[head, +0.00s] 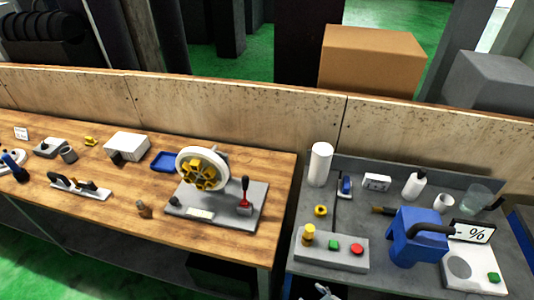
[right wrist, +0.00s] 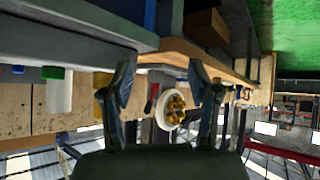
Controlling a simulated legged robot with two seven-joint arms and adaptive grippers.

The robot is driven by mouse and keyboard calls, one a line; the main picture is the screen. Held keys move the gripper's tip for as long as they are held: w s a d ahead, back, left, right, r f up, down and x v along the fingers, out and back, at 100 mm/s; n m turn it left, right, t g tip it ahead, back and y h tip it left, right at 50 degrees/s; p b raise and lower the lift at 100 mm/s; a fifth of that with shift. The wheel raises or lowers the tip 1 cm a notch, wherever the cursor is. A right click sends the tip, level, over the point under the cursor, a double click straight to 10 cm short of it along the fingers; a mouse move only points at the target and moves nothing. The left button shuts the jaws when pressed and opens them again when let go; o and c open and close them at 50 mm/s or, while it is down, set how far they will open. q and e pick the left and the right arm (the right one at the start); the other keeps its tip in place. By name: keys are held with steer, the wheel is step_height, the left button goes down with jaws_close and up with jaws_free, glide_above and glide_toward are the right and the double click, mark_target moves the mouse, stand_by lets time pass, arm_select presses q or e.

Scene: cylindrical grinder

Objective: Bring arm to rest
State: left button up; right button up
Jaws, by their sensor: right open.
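My right gripper (right wrist: 163,68) is open in the right wrist view, with its two dark fingers apart and nothing between the tips. Beyond the fingers that view shows the white grinding wheel with a yellow hub (right wrist: 172,108), well apart from them. In the head view a small grey piece (head: 325,291) at the bottom edge looks like the tip of my right gripper, in front of the grey bench. The same wheel (head: 203,168) stands on a grey base plate (head: 184,211) on the wooden bench. My left gripper is not in view.
The grey bench (head: 290,262) at right holds a button box (head: 315,249), a blue device (head: 415,240), a white cylinder (head: 320,164) and small items. The wooden bench (head: 115,215) has several tools. A low wooden wall (head: 230,118) runs behind both benches. A gap separates them.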

steer(key=s+d+f+m+g+h, duration=0.55)
steer(key=s+d+f, duration=0.2)
steer(key=s, duration=0.25)
step_height(320, 180, down, 23)
steer(key=a+b, duration=0.2)
steer(key=b, duration=0.4)
arm_select(q)
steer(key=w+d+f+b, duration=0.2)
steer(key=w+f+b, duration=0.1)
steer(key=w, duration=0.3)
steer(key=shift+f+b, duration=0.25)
steer(key=shift+b, duration=0.25)
arm_select(e)
steer(key=s+d+f, duration=0.1)
steer(key=s+f, duration=0.3)
steer(key=f, duration=0.5)
steer(key=s+f+g, duration=0.1)
steer(key=s+f, duration=0.2)
steer(key=f, duration=0.7)
steer(key=shift+s+d, duration=0.4)
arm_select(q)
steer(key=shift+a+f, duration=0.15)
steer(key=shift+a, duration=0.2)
arm_select(e)
steer(key=shift+a+r+y, duration=0.1)
steer(key=shift+a+y, duration=0.15)
steer(key=shift+a, duration=0.1)
